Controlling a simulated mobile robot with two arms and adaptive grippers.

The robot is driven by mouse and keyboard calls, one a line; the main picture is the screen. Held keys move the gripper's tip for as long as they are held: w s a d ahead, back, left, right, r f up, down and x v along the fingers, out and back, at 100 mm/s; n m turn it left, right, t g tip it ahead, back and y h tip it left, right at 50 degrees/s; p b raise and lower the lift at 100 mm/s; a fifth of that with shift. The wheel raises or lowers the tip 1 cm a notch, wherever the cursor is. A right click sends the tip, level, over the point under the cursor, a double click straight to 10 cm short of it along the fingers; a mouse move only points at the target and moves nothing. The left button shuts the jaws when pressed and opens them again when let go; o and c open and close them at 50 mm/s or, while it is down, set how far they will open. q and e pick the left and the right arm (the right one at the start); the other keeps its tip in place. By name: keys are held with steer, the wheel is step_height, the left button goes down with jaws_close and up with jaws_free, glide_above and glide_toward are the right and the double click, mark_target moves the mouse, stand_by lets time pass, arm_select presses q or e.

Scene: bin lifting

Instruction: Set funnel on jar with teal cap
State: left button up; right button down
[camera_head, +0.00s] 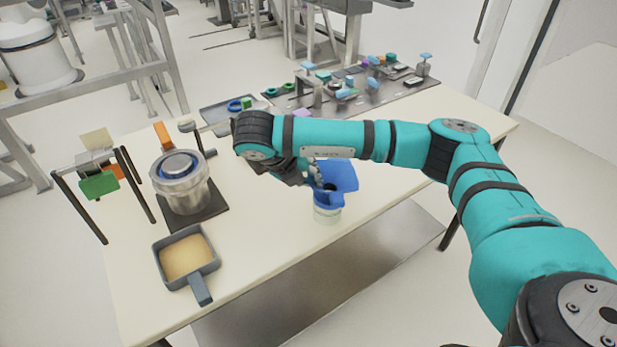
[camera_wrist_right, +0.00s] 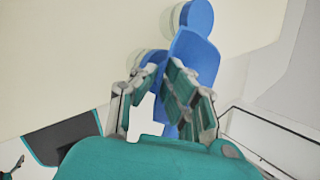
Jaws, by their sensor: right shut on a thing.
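My right gripper (camera_head: 318,183) reaches in from the right and is shut on a blue funnel (camera_head: 343,174). In the right wrist view the funnel (camera_wrist_right: 196,55) shows between and beyond the fingers (camera_wrist_right: 165,92). A small whitish jar (camera_head: 327,217) stands near the table's front edge, directly below the funnel in the head view. The lower blue part overlaps the jar's top, so I cannot tell whether the funnel rests on it or hangs just above. The jar's cap is not clearly visible. My left gripper is not in view.
On the cream table (camera_head: 262,232), a metal pot (camera_head: 182,190) stands on a dark plate at left. A grey square pan (camera_head: 187,260) holds tan material in front of it. A dark tray (camera_head: 375,97) with several small coloured parts lies at the back. The table right of the jar is clear.

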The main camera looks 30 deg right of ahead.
steer(key=shift+f, duration=0.15)
steer(key=c, duration=0.9)
jaws_free()
steer(key=shift+r+p, duration=2.45)
steer(key=shift+r, duration=0.9)
